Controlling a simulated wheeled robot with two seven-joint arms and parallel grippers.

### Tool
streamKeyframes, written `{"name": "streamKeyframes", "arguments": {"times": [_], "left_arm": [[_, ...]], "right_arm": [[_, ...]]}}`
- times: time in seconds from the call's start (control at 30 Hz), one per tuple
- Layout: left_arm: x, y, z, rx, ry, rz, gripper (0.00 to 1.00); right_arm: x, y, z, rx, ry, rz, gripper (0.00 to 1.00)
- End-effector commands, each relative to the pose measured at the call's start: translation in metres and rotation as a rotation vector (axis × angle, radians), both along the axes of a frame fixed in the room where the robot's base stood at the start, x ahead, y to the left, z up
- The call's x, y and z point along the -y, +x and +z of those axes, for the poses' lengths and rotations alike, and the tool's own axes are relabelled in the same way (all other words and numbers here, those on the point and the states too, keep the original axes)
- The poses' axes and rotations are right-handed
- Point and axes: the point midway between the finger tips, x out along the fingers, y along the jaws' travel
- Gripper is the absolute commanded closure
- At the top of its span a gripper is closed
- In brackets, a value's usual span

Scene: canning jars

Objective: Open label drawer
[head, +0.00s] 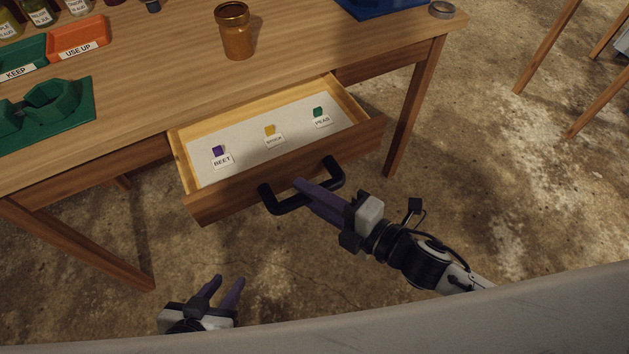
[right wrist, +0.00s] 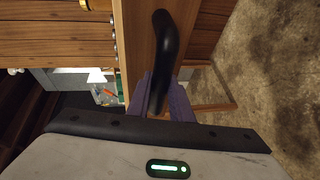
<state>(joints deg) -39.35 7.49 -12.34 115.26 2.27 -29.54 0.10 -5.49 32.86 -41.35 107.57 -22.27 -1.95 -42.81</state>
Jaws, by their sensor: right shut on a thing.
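The label drawer (head: 285,140) is pulled out from the wooden table. Inside it lie three labels: a purple-tabbed BEET label (head: 221,157), a yellow-tabbed label (head: 272,136) with hard-to-read text, and a green-tabbed PEAS label (head: 320,117). The black bar handle (head: 290,205) is on the drawer front. My right gripper (head: 300,186) is shut on the handle; the handle also shows in the right wrist view (right wrist: 165,45) between the purple fingers. My left gripper (head: 228,281) is open and empty, low in front of the table, away from the drawer.
An amber jar (head: 236,35) stands on the table (head: 165,50) behind the drawer. A green holder (head: 50,105), a green KEEP tray (head: 22,60) and an orange USE UP tray (head: 80,40) are at left. A metal ring (head: 441,9) sits at the far right corner. Floor in front is clear.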

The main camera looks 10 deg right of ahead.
Motion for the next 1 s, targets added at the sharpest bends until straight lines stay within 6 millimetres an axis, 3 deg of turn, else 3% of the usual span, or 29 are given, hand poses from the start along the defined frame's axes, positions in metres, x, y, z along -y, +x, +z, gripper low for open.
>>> {"name": "streamKeyframes", "arguments": {"times": [0.3, 0.33, 0.43, 0.77, 1.0], "left_arm": [[0.001, -0.001, -0.001, -0.002, -0.002, 0.001, 0.69], [0.001, -0.002, -0.001, -0.003, -0.001, 0.000, 0.69], [0.001, -0.003, -0.001, -0.006, -0.002, 0.000, 0.69], [0.001, -0.005, -0.002, -0.009, -0.003, 0.000, 0.69], [0.001, -0.004, 0.000, -0.008, -0.002, 0.001, 0.69]], "right_arm": [[0.001, -0.001, 0.000, 0.002, -0.001, 0.000, 1.00], [0.001, -0.001, 0.000, 0.003, -0.001, 0.000, 0.79], [0.001, -0.001, 0.000, 0.002, -0.001, 0.000, 0.62], [0.002, -0.002, 0.000, 0.001, -0.001, 0.000, 0.62], [0.023, -0.025, 0.004, -0.002, -0.003, 0.000, 0.62]]}}
